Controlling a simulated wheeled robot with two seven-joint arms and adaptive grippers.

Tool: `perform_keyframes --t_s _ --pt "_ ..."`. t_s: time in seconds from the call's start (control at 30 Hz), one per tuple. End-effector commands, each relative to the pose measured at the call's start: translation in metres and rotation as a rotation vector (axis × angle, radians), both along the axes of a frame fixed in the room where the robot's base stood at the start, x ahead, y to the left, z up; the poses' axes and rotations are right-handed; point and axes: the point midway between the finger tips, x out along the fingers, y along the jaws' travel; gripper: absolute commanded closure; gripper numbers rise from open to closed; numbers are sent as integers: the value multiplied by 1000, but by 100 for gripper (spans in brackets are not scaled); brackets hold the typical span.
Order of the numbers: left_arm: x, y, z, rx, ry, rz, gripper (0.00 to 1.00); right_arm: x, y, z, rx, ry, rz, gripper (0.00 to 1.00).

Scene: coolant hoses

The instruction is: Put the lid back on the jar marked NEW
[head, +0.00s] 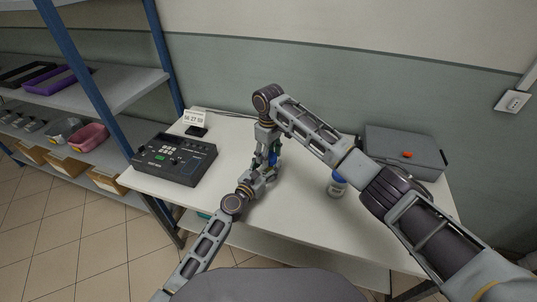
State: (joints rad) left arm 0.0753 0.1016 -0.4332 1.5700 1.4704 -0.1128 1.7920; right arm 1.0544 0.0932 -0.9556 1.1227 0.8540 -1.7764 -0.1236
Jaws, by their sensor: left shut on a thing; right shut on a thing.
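A white jar with a blue lid (337,185) stands upright on the table, right of my grippers and partly behind my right arm; its label is too small to read. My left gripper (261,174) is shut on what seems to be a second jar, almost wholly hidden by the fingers. My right gripper (270,153) points down from above, close over the left one. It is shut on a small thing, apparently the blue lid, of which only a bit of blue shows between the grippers. I cannot tell whether lid and jar touch.
A dark device with buttons (172,159) and a small white display (195,120) stand on the left of the white table (290,220). A grey case (403,150) lies at the back right. A shelf with bins (88,139) stands left. The table's front middle is clear.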

Motion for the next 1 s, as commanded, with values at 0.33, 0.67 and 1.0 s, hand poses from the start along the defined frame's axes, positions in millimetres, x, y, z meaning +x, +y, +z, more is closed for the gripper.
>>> perform_keyframes --t_s 0.33,0.67,1.0 --pt "0 0 0 1 -1 1 100 -1 1 0 1 2 -151 45" --pt "0 0 0 1 -1 0 100 0 1 0 1 1 -150 21" --pt "0 0 0 0 0 0 100 0 1 4 1 0 -150 21"
